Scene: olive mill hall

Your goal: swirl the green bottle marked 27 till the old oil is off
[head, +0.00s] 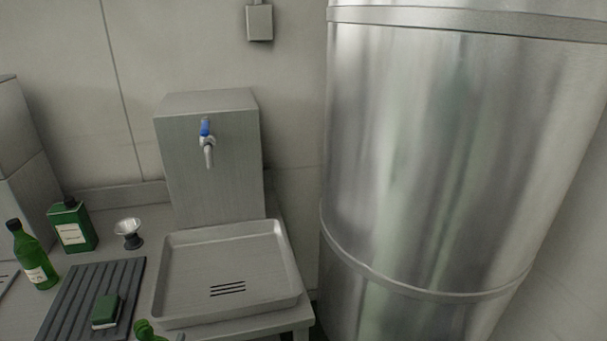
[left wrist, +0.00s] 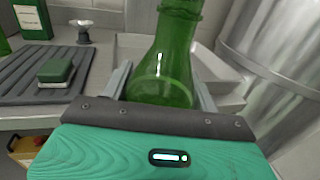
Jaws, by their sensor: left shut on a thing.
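A green glass bottle (left wrist: 165,70) stands between the two fingers of my left gripper (left wrist: 163,88), which is shut on it. The bottle is open at the neck, and no number shows on the side I see. A little liquid or a line shows inside, but I cannot tell how much oil. In the head view only the bottle's top (head: 148,331) shows at the bottom edge, in front of the steel tray (head: 290,262). Another green bottle (head: 36,262) with a dark cap and a white label stands at the far left; its label is too small to read. My right gripper is not in view.
A blue-handled tap (head: 207,143) juts from a steel box above the slotted tray. A green sponge (head: 106,311) lies on the dark ribbed mat (head: 62,300). A square green container (head: 72,226) and a small funnel (head: 129,232) stand behind. A large steel tank (head: 440,150) fills the right.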

